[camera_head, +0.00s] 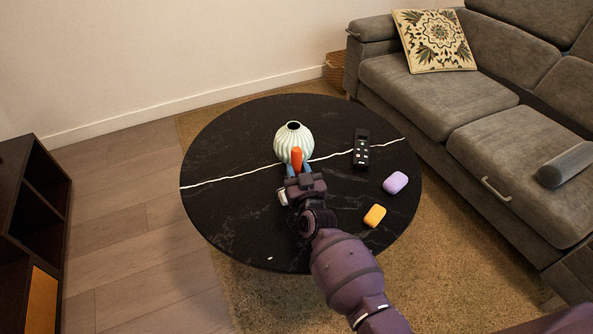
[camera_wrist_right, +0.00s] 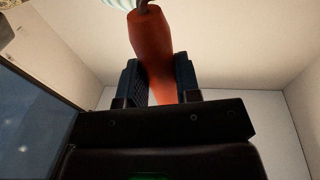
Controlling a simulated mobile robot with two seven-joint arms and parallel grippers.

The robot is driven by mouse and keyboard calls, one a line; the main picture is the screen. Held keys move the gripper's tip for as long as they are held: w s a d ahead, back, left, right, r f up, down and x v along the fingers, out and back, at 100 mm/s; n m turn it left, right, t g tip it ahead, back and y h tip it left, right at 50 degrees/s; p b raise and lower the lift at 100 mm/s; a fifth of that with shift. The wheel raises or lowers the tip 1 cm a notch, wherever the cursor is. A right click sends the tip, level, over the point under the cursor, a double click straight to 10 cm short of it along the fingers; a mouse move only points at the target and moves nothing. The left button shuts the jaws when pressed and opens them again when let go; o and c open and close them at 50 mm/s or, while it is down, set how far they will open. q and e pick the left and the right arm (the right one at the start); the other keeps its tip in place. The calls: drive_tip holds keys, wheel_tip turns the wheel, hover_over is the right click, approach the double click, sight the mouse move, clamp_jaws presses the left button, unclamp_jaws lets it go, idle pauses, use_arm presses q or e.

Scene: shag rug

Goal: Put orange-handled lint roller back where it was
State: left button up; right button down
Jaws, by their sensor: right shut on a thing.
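The lint roller's orange handle (camera_head: 296,155) stands up from between the fingers of my right gripper (camera_head: 298,170), in front of the pale vase in the head view. In the right wrist view the orange handle (camera_wrist_right: 153,45) sits between both dark finger pads of the right gripper (camera_wrist_right: 160,82), which is shut on it. A small whitish part (camera_head: 283,197) shows just left of the gripper; I cannot tell whether it is the roller head. Whether the roller touches the table is hidden by the gripper. My left gripper is not in view.
A round black table (camera_head: 230,210) carries a ribbed pale vase (camera_head: 293,140), a black remote (camera_head: 361,148), a purple case (camera_head: 395,182) and an orange case (camera_head: 374,215). Its left side is clear.

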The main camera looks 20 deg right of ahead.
drive_tip(key=shift+f, duration=0.1)
drive_tip(key=c, duration=0.8)
unclamp_jaws()
